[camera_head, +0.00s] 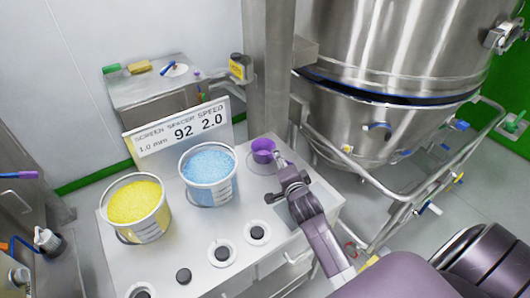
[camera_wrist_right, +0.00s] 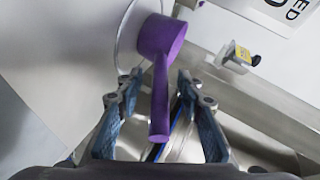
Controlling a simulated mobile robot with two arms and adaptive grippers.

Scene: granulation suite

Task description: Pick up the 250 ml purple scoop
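The purple scoop (camera_head: 263,146) rests at the right back of the steel bench top, over a pale round holder or mat. Its cup (camera_wrist_right: 160,36) and handle (camera_wrist_right: 159,100) show in the right wrist view, with the handle pointing toward my right gripper. My right gripper (camera_head: 286,174) is at the handle end. In the right wrist view my right gripper (camera_wrist_right: 160,82) is open, with the handle between its two fingers and visible gaps on both sides. My left gripper is not in view.
Buckets of blue (camera_head: 209,180) and yellow granules (camera_head: 137,208) stand left of the scoop. A sign (camera_head: 180,133) stands behind them. Several round black-centred fittings (camera_head: 222,253) line the bench front. A steel column (camera_head: 268,75) and large vessel (camera_head: 390,75) rise behind and to the right.

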